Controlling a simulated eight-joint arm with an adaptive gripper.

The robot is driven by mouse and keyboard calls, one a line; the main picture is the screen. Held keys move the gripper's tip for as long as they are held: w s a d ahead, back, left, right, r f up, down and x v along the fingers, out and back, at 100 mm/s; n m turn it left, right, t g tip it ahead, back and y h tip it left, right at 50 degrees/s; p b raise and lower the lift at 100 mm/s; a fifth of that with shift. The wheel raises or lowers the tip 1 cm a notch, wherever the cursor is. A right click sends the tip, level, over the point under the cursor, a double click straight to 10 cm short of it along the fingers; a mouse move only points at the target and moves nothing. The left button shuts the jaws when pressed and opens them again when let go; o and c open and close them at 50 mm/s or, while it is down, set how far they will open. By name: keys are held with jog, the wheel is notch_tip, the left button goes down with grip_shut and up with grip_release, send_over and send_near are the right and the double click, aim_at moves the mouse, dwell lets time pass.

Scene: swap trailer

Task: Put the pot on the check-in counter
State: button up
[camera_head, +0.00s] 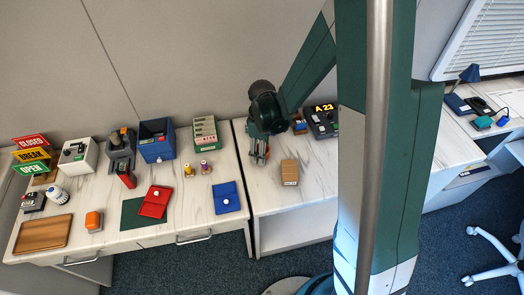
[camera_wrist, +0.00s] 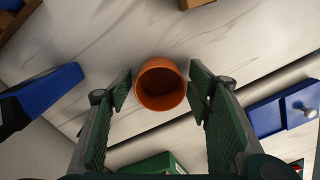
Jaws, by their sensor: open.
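An orange pot (camera_wrist: 161,83) stands between the fingers of my gripper (camera_wrist: 160,90) in the wrist view, with room on both sides. The fingers are open. In the head view my gripper (camera_head: 260,155) points down over the left end of the right-hand marble-topped counter (camera_head: 262,195); the pot is mostly or wholly hidden there by the gripper. In the wrist view the pot is on a pale marbled top, close to the dark seam between two tops. I cannot tell by label which top is the check-in counter.
A brown box (camera_head: 289,172) and an "A 23" display (camera_head: 322,121) stand right of the gripper.

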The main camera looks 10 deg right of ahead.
notch_tip(320, 180, up, 12)
jog(key=p, duration=0.2)
jog(key=shift+r, duration=0.15)
dwell(0.5)
jog(key=shift+r, duration=0.1)
dwell(0.5)
jog(key=s+d+r+m+t, duration=0.3)
jog(key=s+r+m, duration=0.2)
jog(key=s+r, duration=0.5)
jog(key=s+d+r+m+t, duration=0.3)
jog(key=s+r+m, duration=0.3)
jog(key=s+r, duration=0.4)
jog(key=shift+s+m+t, duration=0.3)
jog(key=shift+s+t, duration=0.25)
jog(key=shift+t, duration=0.05)
